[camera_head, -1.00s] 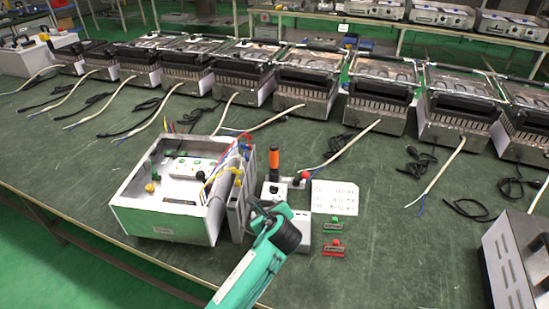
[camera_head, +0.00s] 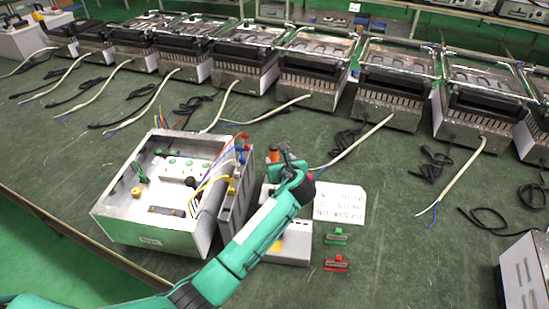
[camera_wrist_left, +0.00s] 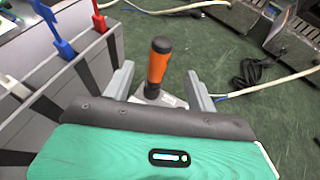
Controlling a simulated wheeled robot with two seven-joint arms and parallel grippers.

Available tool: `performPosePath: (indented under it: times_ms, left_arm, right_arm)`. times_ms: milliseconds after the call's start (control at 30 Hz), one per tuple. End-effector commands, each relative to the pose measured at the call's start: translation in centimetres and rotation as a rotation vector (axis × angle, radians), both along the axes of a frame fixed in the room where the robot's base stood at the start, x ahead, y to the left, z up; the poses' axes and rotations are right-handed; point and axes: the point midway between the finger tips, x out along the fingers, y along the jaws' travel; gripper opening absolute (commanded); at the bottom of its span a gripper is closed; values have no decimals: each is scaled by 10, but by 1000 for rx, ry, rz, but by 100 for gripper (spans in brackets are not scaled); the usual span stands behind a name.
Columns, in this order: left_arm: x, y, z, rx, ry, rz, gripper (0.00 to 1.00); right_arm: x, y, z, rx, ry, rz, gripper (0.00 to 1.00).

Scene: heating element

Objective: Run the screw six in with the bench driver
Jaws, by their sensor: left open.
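The bench driver (camera_head: 273,155), with an orange handle and black cap, stands upright in a small stand beside the metal box. My left gripper (camera_head: 289,160) is at the driver and partly covers it in the head view. In the left wrist view the driver handle (camera_wrist_left: 157,66) is between the two open fingers (camera_wrist_left: 158,78), with a gap visible on each side. The open metal box (camera_head: 146,234) holds a white terminal block (camera_head: 188,166) with green spots. I cannot tell which screw is number six. My right gripper is out of view.
Coloured wires and plugs (camera_head: 240,158) rise at the box's right side. A white printed card (camera_head: 340,203), a green clip (camera_head: 337,236) and a red clip (camera_head: 337,264) lie to the right. Several metal heaters (camera_head: 315,85) with loose cables line the back.

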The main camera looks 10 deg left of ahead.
Motion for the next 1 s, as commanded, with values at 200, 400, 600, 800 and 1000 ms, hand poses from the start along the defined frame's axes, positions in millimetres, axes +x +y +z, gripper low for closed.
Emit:
performPosePath:
  times_ms: [200,400,600,800,1000]
  left_arm:
    - [30,14,-13,1,0,2,57]
    - [40,19,-16,-2,-1,1,57]
    - [64,29,-18,-1,-1,2,57]
    - [82,37,-25,-1,0,0,57]
    - [85,39,-27,-2,0,1,57]
  right_arm:
    - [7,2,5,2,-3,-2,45]
    - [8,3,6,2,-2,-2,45]
    - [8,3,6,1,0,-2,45]
    - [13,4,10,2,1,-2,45]
    - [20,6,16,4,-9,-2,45]
